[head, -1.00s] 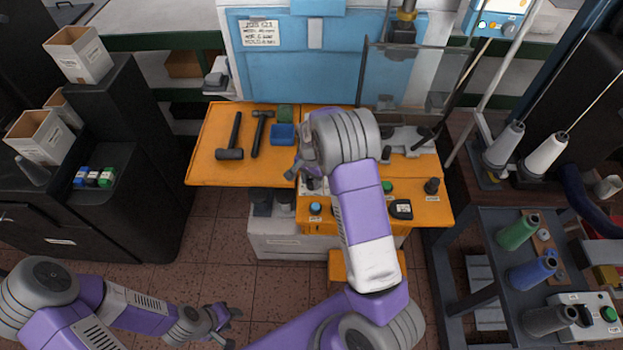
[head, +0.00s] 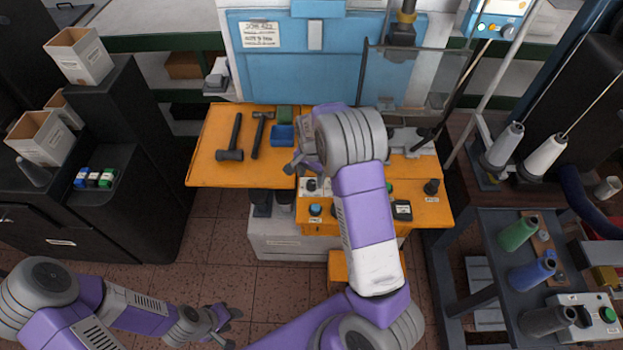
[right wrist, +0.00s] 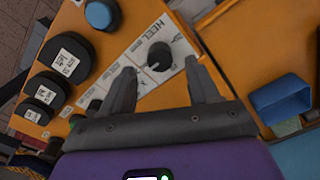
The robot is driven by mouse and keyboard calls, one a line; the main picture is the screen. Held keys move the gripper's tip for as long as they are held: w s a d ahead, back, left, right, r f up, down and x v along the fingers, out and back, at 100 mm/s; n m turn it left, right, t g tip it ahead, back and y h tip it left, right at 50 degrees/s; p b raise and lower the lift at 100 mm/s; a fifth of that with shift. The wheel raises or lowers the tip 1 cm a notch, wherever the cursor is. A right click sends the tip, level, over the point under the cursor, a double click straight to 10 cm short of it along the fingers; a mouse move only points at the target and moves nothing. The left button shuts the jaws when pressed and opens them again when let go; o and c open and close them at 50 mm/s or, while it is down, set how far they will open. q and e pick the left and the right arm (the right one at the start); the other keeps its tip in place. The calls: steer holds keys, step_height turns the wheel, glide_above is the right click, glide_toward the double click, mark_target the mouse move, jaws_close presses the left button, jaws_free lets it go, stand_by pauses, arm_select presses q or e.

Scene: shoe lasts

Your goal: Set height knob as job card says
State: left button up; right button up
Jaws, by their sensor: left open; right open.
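The dark round knob (right wrist: 159,57) sits on a white dial plate (right wrist: 172,35) whose lettering begins "HEEL"; the rest is too small to read. In the head view the knob (head: 311,185) shows on the orange bench, partly crowded by my right arm. My right gripper (right wrist: 159,76) is open, its fingertips on either side of the knob in the picture; I cannot tell whether they touch it. In the head view my right gripper (head: 295,166) is largely hidden by its wrist. The job card (head: 260,35) hangs on the blue machine; its text is blurred. My left gripper (head: 229,327) is open and empty, low above the floor.
On the orange bench (head: 208,170) lie two hammers (head: 231,140) and a blue bin (head: 283,135), which also shows in the right wrist view (right wrist: 283,100). A blue button (right wrist: 100,14) and black labelled knobs (right wrist: 66,60) flank the dial. A clear guard (head: 400,75) stands behind.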

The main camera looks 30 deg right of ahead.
mark_target(312, 183)
step_height(312, 183, up, 4)
steer(key=shift+r, duration=0.25)
stand_by(0.5)
